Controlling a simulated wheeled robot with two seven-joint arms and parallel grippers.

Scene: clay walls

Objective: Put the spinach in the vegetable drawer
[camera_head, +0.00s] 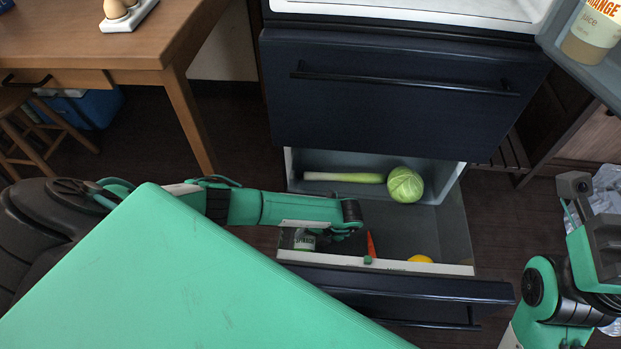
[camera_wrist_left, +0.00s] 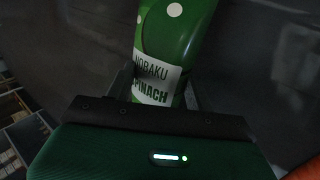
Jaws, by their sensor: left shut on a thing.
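The vegetable drawer (camera_head: 447,235) is pulled out below the dark fridge front. My left gripper (camera_head: 310,240) reaches from the left into its front left part. It is shut on the spinach (camera_head: 303,241), a green pack with a white label. In the left wrist view the spinach (camera_wrist_left: 160,75) stands between the fingers (camera_wrist_left: 160,88), its label readable. Whether the pack touches the drawer floor cannot be told. Part of my right arm and gripper (camera_head: 590,235) is at the right edge, away from the drawer; its fingers are not clear.
A leek (camera_head: 344,177) and a cabbage (camera_head: 405,185) lie at the back of the drawer. A carrot (camera_head: 371,244) and a yellow item (camera_head: 420,259) are near its front. A wooden table (camera_head: 120,40) stands at upper left. An orange juice bottle (camera_head: 590,35) is at upper right.

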